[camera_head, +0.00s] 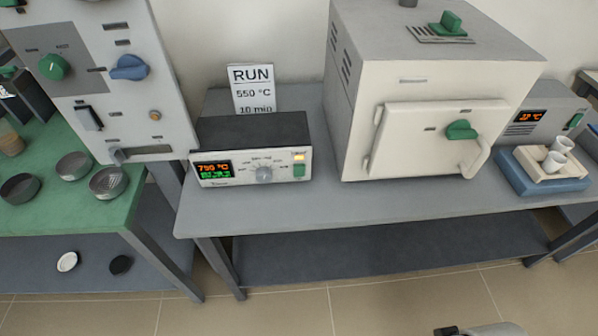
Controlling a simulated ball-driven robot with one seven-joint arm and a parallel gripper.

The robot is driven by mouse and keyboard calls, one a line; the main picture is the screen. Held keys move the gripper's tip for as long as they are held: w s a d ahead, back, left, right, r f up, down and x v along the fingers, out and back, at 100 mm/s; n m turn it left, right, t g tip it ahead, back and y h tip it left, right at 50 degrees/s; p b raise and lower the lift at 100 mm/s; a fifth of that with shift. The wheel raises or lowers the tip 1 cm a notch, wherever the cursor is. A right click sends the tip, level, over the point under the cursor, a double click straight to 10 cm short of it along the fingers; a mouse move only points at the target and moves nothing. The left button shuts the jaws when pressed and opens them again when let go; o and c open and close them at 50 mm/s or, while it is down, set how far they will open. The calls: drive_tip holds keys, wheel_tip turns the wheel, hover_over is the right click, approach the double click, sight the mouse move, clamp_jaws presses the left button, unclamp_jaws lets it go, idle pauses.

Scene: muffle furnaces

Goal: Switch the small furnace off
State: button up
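A cream furnace (420,115) stands on the grey bench, its door (435,140) shut, with a green knob (461,130) on the door. Left of it is a control box (250,150) with a lit display (214,170) reading about 750 °C in orange above green figures. The box has a round dial (264,174), a lit yellow lamp and a green switch (299,171). A grey unit (545,105) at the right has an orange display and a green switch (575,121). Which one is the small furnace I cannot tell. My gripper (450,330) barely shows at the bottom edge, far from the controls; its fingers are unclear.
A sign (252,88) reads RUN, 550 °C, 10 min. A tall panel (105,80) with green and blue knobs stands at the left. Dishes sit on the green table (95,225). A blue tray (540,182) with white crucibles lies at the right. The bench's front strip (400,205) is clear.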

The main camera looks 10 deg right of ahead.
clamp_jaws()
idle(0.8)
